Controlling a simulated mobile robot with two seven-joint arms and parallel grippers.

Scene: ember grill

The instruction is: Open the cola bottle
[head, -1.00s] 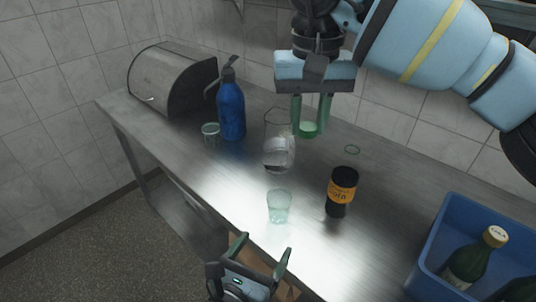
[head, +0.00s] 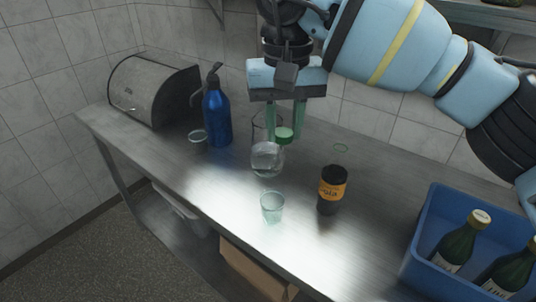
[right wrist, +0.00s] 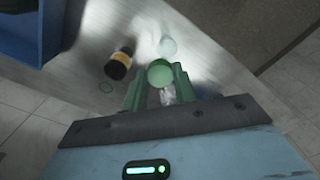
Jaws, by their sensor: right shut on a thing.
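The cola bottle (head: 332,191) stands upright on the steel table, dark with an orange label and a dark top. It also shows in the right wrist view (right wrist: 120,62). My right gripper (head: 285,130) is shut on a small round green thing (head: 284,136), which looks like a lid or cap. The green thing shows between the fingertips in the right wrist view (right wrist: 160,74). This gripper is behind and left of the bottle, apart from it. My left gripper is not in view.
A glass carafe (head: 265,160) stands close to my right gripper, and a clear glass (head: 272,207) is nearer the front edge. A blue bottle (head: 217,118) and a bread box (head: 150,92) are at left. A blue crate (head: 425,230) holds green bottles at right.

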